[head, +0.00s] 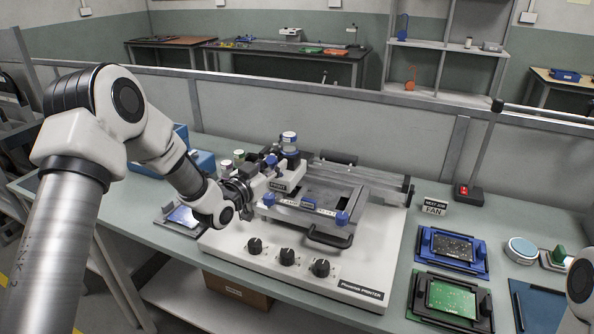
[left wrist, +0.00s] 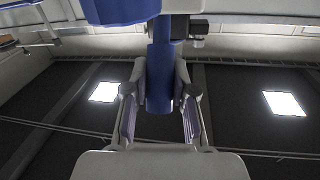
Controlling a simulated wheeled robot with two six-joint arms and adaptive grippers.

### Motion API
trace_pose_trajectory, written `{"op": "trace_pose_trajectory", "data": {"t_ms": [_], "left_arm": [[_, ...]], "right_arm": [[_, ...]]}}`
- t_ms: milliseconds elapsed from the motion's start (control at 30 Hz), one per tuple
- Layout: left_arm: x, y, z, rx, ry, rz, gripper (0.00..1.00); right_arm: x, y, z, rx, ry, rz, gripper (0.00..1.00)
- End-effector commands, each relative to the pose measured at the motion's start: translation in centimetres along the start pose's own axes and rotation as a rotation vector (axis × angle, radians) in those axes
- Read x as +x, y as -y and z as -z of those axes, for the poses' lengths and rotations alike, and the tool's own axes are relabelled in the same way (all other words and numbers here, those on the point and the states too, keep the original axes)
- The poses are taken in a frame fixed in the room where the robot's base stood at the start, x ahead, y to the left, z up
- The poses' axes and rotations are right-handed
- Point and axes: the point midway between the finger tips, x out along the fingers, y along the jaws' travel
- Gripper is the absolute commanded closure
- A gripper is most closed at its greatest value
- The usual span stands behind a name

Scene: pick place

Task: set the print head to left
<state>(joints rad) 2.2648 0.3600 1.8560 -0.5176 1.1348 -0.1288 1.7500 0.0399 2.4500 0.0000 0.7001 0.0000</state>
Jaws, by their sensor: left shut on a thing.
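The print head (head: 287,175) is a white block on the printer (head: 370,240), with a blue-and-white cylinder (head: 289,140) on top. It stands at the left of the printer, over the left end of the frame with blue clamps (head: 342,217). My left gripper (head: 258,173) reaches it from the left and is shut on a blue handle. In the left wrist view the blue handle (left wrist: 159,85) stands between the two fingers of the gripper (left wrist: 160,105). In the head view the arm partly hides the grip. My right gripper is out of view; only a piece of my right arm shows at the lower right.
Three black knobs (head: 287,257) line the printer's front. A blue bin (head: 201,162) stands behind my left arm.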

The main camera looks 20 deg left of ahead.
Motion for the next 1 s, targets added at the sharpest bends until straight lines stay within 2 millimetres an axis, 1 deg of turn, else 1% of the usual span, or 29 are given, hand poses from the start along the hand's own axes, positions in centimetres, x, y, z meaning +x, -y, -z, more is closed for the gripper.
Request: {"op": "trace_pose_trajectory", "data": {"t_ms": [33, 200, 400, 600, 900, 933, 967, 1000], "left_arm": [[-0.2, 1.4, -0.1, -0.003, -0.001, 0.006, 1.00], [-0.8, 4.5, -0.5, -0.002, 0.000, 0.004, 1.00], [-1.1, 6.8, -0.8, -0.001, 0.001, 0.002, 1.00], [-1.2, 7.5, -0.9, 0.000, 0.001, 0.001, 1.00], [-1.2, 7.6, -0.8, -0.001, 0.000, 0.003, 1.00], [-1.2, 7.6, -0.8, -0.001, 0.000, 0.003, 0.64], [-1.2, 7.6, -0.8, -0.001, 0.000, 0.003, 0.53], [-1.2, 7.6, -0.8, -0.001, 0.000, 0.003, 0.48]], "right_arm": [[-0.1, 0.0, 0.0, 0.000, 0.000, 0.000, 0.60], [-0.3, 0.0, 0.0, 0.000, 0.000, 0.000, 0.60], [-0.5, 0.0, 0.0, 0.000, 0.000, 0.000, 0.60], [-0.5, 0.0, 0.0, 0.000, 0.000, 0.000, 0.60], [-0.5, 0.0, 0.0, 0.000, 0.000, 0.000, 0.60], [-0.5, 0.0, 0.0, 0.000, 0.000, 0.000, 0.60], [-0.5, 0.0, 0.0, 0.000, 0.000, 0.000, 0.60], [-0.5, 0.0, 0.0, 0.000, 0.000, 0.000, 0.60]]}}
